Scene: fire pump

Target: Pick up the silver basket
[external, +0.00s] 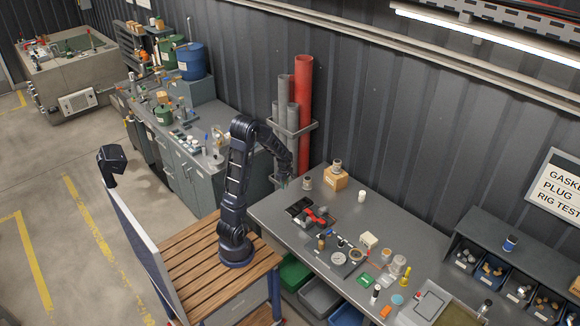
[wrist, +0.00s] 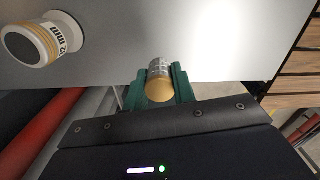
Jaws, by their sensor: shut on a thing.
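My gripper (wrist: 158,90) has green fingers and is shut on a small silver cylinder with a gold end, which I take to be the silver basket (wrist: 159,68). In the wrist view the basket sits between the two fingertips, over the edge of the grey bench top. I cannot tell whether it touches the bench. In the external view my gripper (external: 284,183) is at the far left corner of the grey bench (external: 275,217); the basket is too small to make out there.
A gold-and-white labelled cylinder (wrist: 40,40) stands on the bench near my gripper. A wooden block (external: 335,178) with a jar on it stands behind. Red and grey pipes (external: 303,115) stand in a wall rack close by. Several small parts crowd the bench to the right.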

